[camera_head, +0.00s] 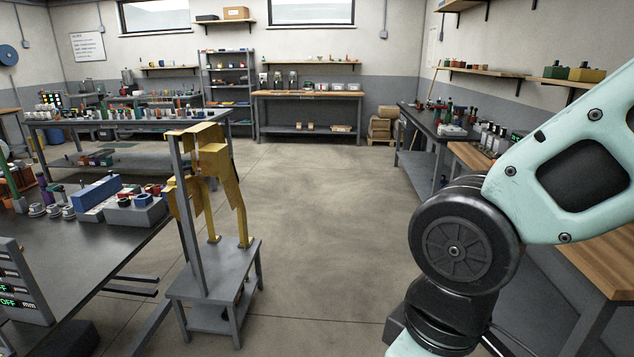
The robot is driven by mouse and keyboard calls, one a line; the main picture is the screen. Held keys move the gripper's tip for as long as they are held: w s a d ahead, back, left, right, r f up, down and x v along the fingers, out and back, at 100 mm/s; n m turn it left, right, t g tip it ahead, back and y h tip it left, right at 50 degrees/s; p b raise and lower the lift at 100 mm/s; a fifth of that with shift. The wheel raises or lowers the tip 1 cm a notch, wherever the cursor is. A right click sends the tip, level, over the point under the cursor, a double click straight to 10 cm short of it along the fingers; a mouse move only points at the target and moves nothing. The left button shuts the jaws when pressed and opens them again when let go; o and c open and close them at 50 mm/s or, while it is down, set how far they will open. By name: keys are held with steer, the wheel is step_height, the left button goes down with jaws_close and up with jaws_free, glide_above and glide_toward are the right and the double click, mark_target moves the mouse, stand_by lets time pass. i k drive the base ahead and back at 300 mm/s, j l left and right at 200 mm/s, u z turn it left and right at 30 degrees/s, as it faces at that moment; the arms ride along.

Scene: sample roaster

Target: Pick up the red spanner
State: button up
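I cannot make out a red spanner in the head view. Small red items (154,189) lie among blue and grey parts on the near left bench, too small to identify. My arm fills the right side of the picture, with a dark round joint and a pale green link. My gripper is outside the picture. The arm hides part of the right-hand benches.
The dark near left bench (85,255) holds blocks and cylinders. A grey stand (214,285) with yellow panels (213,160) stands beside it. A wooden-topped bench (308,94) is at the back, a dark bench (425,122) at right. The middle floor (320,220) is clear.

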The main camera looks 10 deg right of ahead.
mark_target(440, 107)
steer(key=i+z, duration=0.2)
steer(key=i, duration=1.8)
steer(key=i+j+z, duration=0.2)
steer(key=i+z, duration=0.2)
steer(key=i, duration=0.25)
steer(key=i+j+z, duration=0.45)
steer(key=i, duration=0.15)
steer(key=i+j+z, duration=0.4)
steer(key=i+j, duration=0.1)
steer(key=i, duration=0.1)
